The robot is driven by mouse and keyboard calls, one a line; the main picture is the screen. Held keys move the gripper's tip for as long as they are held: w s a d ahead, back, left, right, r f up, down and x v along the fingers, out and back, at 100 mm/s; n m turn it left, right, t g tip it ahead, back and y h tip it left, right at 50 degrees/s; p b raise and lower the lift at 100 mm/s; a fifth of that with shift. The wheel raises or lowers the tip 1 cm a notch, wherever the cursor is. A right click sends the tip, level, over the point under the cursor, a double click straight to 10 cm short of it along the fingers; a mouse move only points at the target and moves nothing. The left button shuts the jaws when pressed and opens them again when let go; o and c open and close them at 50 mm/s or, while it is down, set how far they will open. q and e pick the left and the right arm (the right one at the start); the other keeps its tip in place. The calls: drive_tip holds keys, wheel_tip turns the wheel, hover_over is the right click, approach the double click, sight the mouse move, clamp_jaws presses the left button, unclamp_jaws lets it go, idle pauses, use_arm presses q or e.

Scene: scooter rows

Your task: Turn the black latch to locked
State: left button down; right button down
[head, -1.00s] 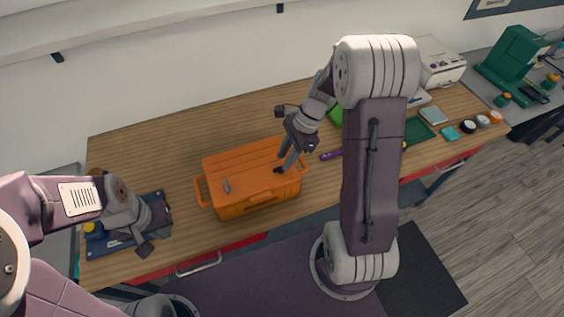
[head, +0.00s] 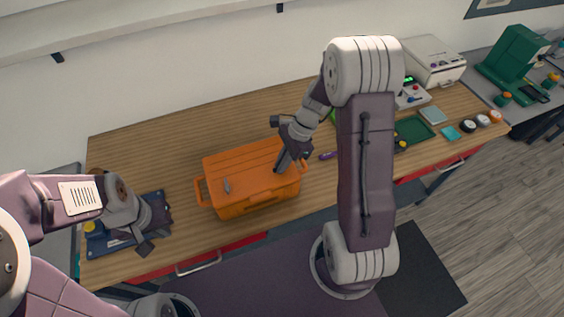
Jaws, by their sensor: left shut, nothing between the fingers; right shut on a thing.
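An orange case (head: 238,164) stands on the wooden bench. My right gripper (head: 279,169) points down at the right part of the case's lid, shut on the black latch. The fingers hide the latch, so I cannot tell its angle. A grey latch (head: 227,186) shows on the lid's left part. My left gripper (head: 145,247) is shut and empty, low over the bench's left end, apart from the case.
A blue mat (head: 100,243) lies at the bench's left end. A purple item (head: 327,156) lies right of the case. A green tray (head: 413,129) and a white machine (head: 434,61) are further right. Bench behind the case (head: 175,137) is clear.

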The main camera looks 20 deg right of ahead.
drive_tip(key=n+g+p, duration=0.1)
drive_tip(key=n+p, duration=0.1)
drive_tip(key=n, duration=0.1)
drive_tip(key=shift+w+r, duration=0.1)
drive_tip(key=shift+r, duration=0.05)
drive_tip(key=n+g+p, duration=0.1)
drive_tip(key=n, duration=0.1)
drive_tip(key=n+h+p, duration=0.1)
drive_tip(key=n, duration=0.2)
drive_tip(key=shift+w+g, duration=0.1)
drive_tip(key=shift+g, duration=0.3)
drive_tip(key=n+h, duration=0.1)
drive_tip(key=n, duration=0.1)
drive_tip(key=n+g+p, duration=0.1)
drive_tip(key=n, duration=0.1)
drive_tip(key=shift+w+a+n+h, duration=0.1)
drive_tip(key=shift+a+n+h, duration=0.05)
drive_tip(key=shift+n+h, duration=0.2)
drive_tip(key=shift+a+n+h+p, duration=0.1)
drive_tip(key=shift+n+h+p, duration=0.55)
drive_tip(key=shift+n, duration=1.5)
drive_tip(key=shift+n+h, duration=0.3)
drive_tip(key=c, duration=1.6)
unclamp_jaws()
drive_tip(key=shift+o, duration=0.2)
drive_tip(key=shift+b, duration=0.3)
